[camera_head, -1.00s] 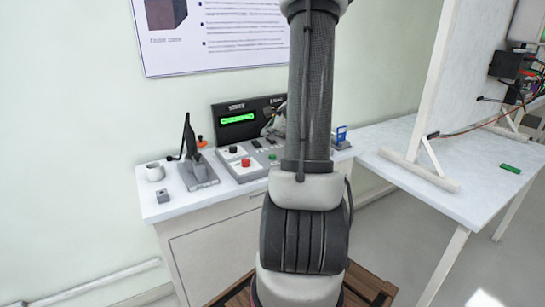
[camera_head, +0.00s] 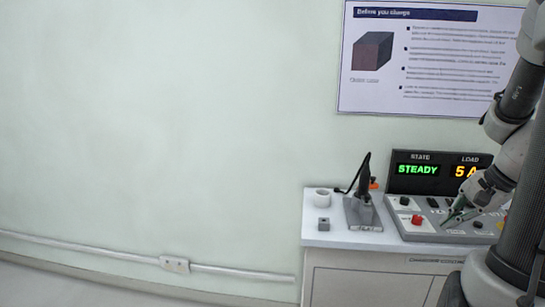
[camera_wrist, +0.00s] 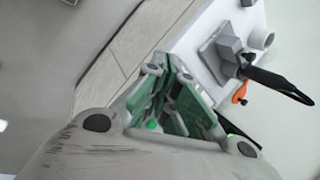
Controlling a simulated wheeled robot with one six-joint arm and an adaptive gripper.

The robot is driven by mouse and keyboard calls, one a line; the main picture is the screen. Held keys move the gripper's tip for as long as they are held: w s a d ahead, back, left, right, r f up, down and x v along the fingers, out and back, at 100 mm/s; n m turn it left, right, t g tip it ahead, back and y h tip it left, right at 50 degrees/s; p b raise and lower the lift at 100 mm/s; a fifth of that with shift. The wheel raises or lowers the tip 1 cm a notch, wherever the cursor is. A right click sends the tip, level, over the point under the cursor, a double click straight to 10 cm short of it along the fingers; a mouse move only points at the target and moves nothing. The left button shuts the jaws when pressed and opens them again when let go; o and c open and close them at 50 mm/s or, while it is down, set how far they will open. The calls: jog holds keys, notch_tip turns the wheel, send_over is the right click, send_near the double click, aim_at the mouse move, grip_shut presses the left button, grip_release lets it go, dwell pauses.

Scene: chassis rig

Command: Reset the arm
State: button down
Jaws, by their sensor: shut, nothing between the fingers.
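My arm (camera_head: 520,225) stands at the right edge of the head view and reaches over the control console (camera_head: 415,228). My gripper (camera_head: 452,216) is shut and empty, just over the console's sloped face, near its red button (camera_head: 417,219); I cannot tell whether it touches the console. In the wrist view, the gripper's green-padded fingers (camera_wrist: 170,72) come together at the centre.
The display (camera_head: 438,171) reads STEADY and 5 A, partly cut off by my arm. A grey device with a black lever (camera_head: 362,212), a white cup (camera_head: 323,197) and a small grey block (camera_head: 323,224) stand on the cabinet top (camera_head: 335,239). Bare wall fills the left.

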jog(key=s+a+r+n+h, duration=0.3)
jog(key=s+a+r+n, duration=0.6)
jog(key=a+r+n, duration=0.3)
jog(key=a+n, duration=0.1)
jog(key=n, duration=0.1)
jog(key=shift+s+a+n, duration=0.15)
jog(key=shift+s+n, duration=0.2)
jog(key=shift+n, duration=0.05)
